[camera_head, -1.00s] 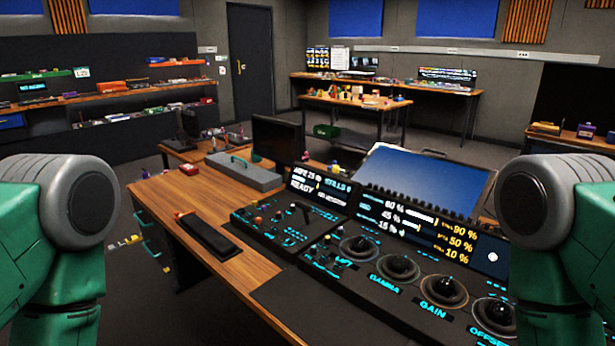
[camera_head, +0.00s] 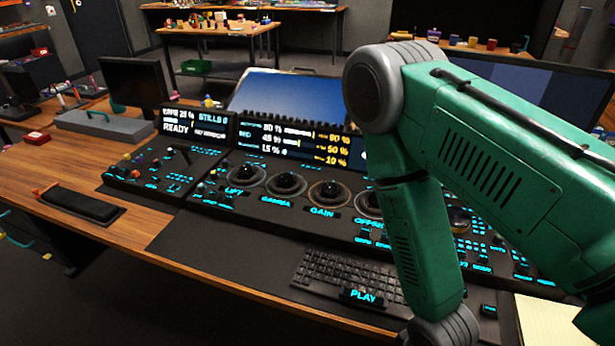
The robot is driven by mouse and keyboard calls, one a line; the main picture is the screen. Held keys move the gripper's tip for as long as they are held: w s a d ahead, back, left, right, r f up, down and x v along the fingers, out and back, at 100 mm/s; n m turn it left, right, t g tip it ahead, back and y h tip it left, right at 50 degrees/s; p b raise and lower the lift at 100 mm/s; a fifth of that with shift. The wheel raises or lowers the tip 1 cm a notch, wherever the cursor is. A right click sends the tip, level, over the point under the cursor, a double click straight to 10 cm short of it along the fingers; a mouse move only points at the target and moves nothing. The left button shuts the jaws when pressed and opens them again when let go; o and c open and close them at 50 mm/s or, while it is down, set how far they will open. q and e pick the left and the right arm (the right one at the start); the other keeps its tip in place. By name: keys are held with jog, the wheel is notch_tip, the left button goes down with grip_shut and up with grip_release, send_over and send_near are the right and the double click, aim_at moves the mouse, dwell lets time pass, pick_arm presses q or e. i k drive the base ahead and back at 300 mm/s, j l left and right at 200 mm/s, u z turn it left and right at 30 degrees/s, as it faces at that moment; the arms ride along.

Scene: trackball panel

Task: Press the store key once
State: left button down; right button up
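The trackball panel (camera_head: 345,222) spans the desk with dark trackballs labelled LIFT, GAMMA, GAIN and OFFSET in cyan. Its left section (camera_head: 165,170) carries small keys and knobs. The small screen (camera_head: 197,124) above that section reads READY and STILLS 0. I cannot pick out the store key: most key labels are too small to read, and my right arm covers part of the panel's right side. That arm comes in from the right and reaches down past the lower edge, so its gripper is out of view. My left gripper is also out of view.
A black keyboard (camera_head: 345,275) lies in front of the panel, with a PLAY label (camera_head: 362,296) at its front edge. A dark wrist pad (camera_head: 82,206) lies on bare wood at the left. A grey case (camera_head: 106,121) and a monitor (camera_head: 136,85) stand behind.

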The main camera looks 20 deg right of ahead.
aim_at(383, 237)
jog(key=z, duration=1.35)
